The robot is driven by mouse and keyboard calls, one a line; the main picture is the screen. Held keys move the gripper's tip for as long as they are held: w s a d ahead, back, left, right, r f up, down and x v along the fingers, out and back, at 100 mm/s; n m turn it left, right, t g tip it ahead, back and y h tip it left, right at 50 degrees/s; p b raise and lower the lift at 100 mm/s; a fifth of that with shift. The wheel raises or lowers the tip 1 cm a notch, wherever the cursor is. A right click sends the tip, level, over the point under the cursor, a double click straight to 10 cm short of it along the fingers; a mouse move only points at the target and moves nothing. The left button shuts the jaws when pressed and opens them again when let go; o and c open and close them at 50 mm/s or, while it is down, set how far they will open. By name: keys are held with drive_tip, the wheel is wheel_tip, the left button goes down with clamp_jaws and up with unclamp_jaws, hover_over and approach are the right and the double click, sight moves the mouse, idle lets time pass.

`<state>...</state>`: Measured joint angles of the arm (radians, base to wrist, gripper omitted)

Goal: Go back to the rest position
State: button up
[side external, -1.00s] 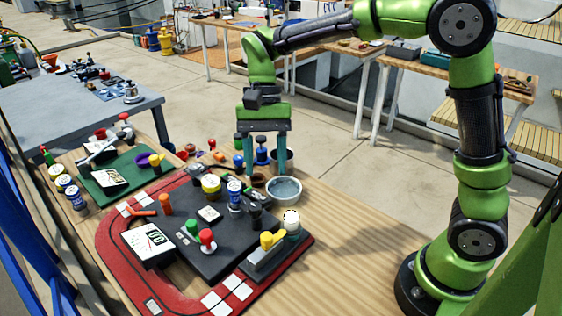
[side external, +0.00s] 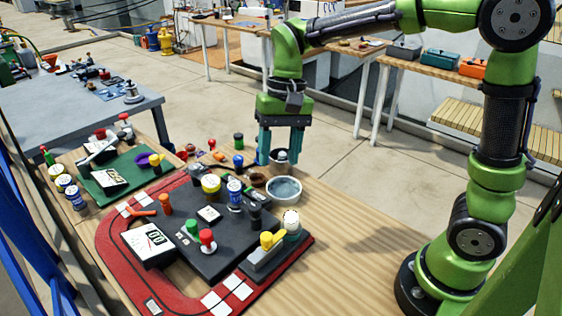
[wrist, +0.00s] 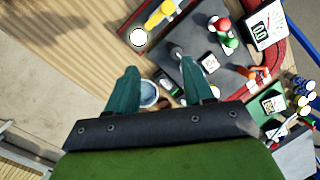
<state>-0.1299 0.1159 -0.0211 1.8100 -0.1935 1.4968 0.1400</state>
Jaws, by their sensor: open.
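My gripper (side external: 280,160) is the green hand with two teal fingers, pointing down above the back edge of the wooden table (side external: 330,225). Its fingers are apart, with nothing seen held between them. In the side view a grey cup (side external: 281,166) shows behind and below the fingertips, and a grey-blue bowl (side external: 284,189) stands just in front of them. In the wrist view the fingers (wrist: 160,85) are spread, and the bowl (wrist: 149,94) shows partly hidden between them.
Cans, small bottles and a green board (side external: 125,170) crowd the left. The table's right side is bare.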

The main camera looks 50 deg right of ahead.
drive_tip(key=s+d+r+n+t, duration=0.2)
drive_tip(key=s+d+t, duration=0.3)
drive_tip(key=s, duration=0.6)
drive_tip(key=r+t, duration=0.1)
drive_tip(key=t, duration=0.1)
drive_tip(key=shift+s+t+h, duration=0.2)
drive_tip(key=shift+t+h, duration=0.1)
drive_tip(key=shift+t, duration=0.1)
idle(0.5)
